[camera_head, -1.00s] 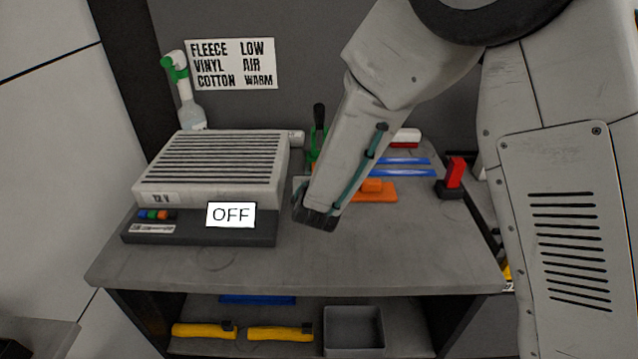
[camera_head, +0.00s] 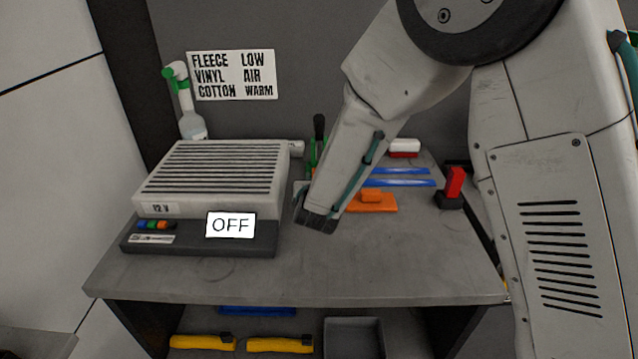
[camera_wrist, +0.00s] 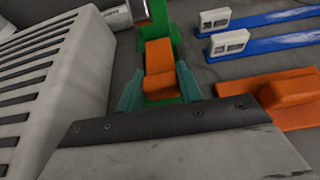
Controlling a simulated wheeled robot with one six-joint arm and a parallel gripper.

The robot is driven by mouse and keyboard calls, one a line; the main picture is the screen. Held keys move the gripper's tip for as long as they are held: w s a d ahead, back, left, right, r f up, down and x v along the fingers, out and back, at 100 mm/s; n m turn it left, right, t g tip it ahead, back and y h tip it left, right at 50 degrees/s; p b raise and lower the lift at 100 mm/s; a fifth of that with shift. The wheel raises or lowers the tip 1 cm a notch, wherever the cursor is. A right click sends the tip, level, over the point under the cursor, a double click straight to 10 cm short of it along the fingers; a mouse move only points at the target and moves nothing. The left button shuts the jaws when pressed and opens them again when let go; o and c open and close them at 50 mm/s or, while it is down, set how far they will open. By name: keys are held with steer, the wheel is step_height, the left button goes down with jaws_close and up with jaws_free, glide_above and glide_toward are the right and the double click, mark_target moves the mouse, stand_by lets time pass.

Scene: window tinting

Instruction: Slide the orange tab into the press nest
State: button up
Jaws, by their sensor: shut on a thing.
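In the wrist view the teal fingers of my gripper (camera_wrist: 158,84) are shut on an orange tab (camera_wrist: 158,56), one finger on each side. A green press (camera_wrist: 188,82) stands around and behind the tab. Its nest is hidden by the tab and fingers, so I cannot tell whether the tab is inside it. In the head view the press (camera_head: 312,158), with its black handle, shows partly behind my arm. My fingers and the held tab are hidden there behind my wrist.
A grey slatted 12 V unit (camera_head: 215,175) with an OFF sign stands close on the left. An orange plate with a raised block (camera_head: 373,201) and blue strips (camera_head: 400,183) lie to the right. A red switch (camera_head: 454,182) is farther right. The front bench top (camera_head: 330,275) is clear.

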steer(key=shift+s+f, duration=0.1)
steer(key=shift+f, duration=0.3)
steer(key=shift+s+d+f, duration=0.15)
steer(key=shift+f, duration=0.25)
steer(key=o, duration=0.9)
steer(key=shift+o, duration=0.7)
steer(key=v, duration=0.4)
steer(key=r+v, duration=0.1)
steer(key=v, duration=0.3)
steer(key=shift+w, duration=0.25)
steer(key=shift+r, duration=0.1)
